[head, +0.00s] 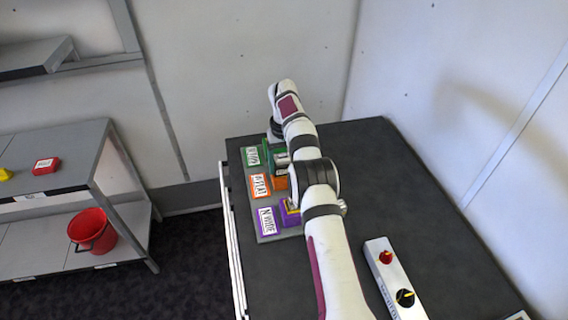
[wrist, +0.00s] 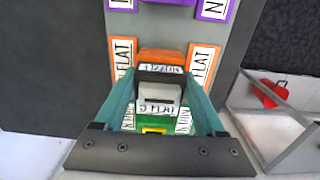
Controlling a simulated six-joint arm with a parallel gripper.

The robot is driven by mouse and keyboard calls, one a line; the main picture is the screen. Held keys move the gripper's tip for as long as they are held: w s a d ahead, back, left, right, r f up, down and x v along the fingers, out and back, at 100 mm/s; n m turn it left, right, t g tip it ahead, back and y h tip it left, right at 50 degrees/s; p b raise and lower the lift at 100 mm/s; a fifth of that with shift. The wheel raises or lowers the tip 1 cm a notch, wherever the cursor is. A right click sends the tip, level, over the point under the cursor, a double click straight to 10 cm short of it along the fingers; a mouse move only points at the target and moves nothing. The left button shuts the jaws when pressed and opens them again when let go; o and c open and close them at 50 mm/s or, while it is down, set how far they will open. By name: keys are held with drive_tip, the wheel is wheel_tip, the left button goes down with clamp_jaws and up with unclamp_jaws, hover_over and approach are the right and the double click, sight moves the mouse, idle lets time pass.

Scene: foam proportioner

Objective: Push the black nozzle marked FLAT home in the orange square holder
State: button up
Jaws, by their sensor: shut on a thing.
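In the wrist view, the black nozzle (wrist: 160,76) with a pale label reading FLAT sits between the two teal fingers of my gripper (wrist: 161,88), which is shut on it. The orange square holder (wrist: 161,55) shows just beyond the nozzle, with FLAT labels on orange plates to both sides. The nozzle overlaps the holder's near side in this view; I cannot tell how deep it sits. In the head view the orange holder (head: 279,183) is partly hidden by my arm, and the nozzle cannot be made out clearly.
A green holder (wrist: 152,125) lies on the near side and a purple holder (head: 290,216) on the other side, in one row. A grey box with red and black knobs (head: 394,279) stands on the dark table. A shelf with a red bucket (head: 92,231) is at left.

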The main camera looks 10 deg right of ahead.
sight(284, 160)
drive_tip(key=shift+f, duration=0.3)
idle(0.5)
drive_tip(key=o, duration=1.4)
drive_tip(key=shift+r, duration=3)
